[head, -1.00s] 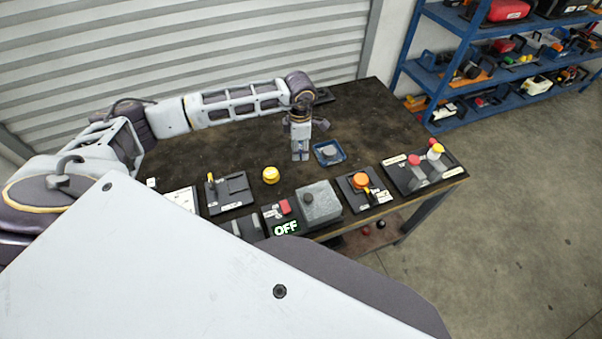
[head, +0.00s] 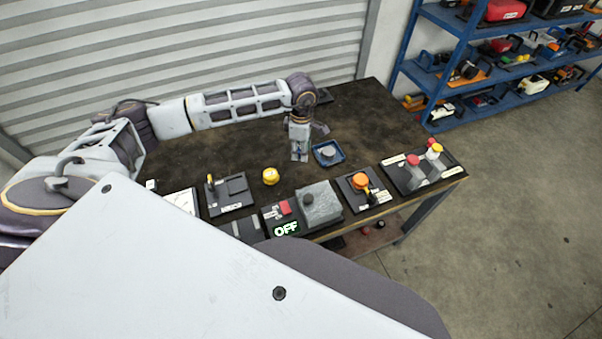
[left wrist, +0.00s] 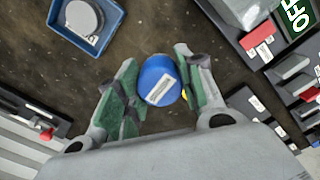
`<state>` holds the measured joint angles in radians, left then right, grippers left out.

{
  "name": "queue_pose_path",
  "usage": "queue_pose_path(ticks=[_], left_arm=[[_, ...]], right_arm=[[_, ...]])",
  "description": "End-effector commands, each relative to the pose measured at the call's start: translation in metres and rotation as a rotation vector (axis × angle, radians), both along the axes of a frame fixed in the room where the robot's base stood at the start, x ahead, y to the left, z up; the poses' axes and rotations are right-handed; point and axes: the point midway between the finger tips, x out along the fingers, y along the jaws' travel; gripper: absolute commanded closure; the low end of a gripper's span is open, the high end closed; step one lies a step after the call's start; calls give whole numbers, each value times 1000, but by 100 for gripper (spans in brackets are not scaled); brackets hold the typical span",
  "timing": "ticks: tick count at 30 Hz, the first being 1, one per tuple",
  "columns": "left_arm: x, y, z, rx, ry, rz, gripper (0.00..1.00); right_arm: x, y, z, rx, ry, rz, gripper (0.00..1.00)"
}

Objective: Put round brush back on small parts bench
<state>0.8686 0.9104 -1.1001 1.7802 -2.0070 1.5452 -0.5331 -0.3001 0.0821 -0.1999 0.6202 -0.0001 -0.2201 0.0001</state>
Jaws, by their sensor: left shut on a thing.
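My left gripper (head: 299,157) hangs over the middle of the dark bench (head: 230,150), pointing down, left of a small blue tray. In the left wrist view its green-padded fingers (left wrist: 157,92) are shut around a round blue object (left wrist: 160,80) with a white label, which I take to be the round brush. Only its blue labelled end shows; any bristles are hidden. I cannot tell whether it touches the bench top. My right gripper is not in view.
The blue tray (head: 341,161) holds a grey round part (head: 327,152). Blue shelves (head: 437,98) stand behind right. The bench's back half is mostly clear.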

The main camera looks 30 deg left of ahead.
Motion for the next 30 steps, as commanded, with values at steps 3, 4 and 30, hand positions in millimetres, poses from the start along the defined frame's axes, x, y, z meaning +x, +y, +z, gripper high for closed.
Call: queue_pose_path(ticks=[3,4,30], left_arm=[[0,0,0,0,-1,-49,89],[0,0,0,0,-1,-58,89],[-1,-1,-27,2,2,-97,89]], right_arm=[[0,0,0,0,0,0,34],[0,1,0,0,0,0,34],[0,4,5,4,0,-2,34]])
